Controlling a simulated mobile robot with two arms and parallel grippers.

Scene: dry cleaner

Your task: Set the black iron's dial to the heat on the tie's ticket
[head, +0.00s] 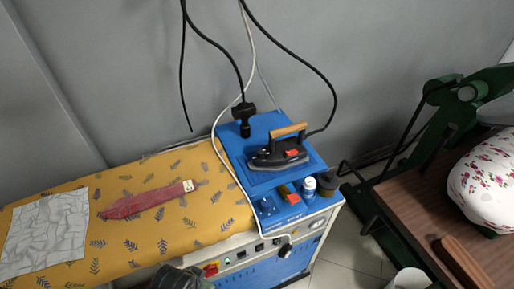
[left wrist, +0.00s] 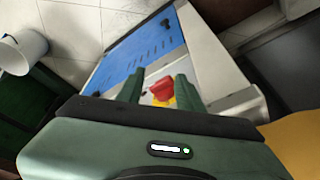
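The black iron (head: 277,156) has a wooden handle and a red part on its body. It stands on the blue top of the ironing station, and I cannot make out a dial setting. A red tie (head: 143,202) lies on the yellow board cover, with a small pale ticket (head: 188,185) at its right end; its marking is too small to read. My left gripper (left wrist: 160,78) is open, its fingers on either side of a red knob (left wrist: 161,89) with a yellow base on the station's front. I cannot tell whether they touch it. My right gripper is not in view.
The knob also shows in the head view (head: 211,269). A white bottle (head: 309,186) and small items stand before the iron. Cables hang above the station. A grey crumpled cloth (head: 48,232) lies at left. A green press with a floral pad (head: 487,178) stands right.

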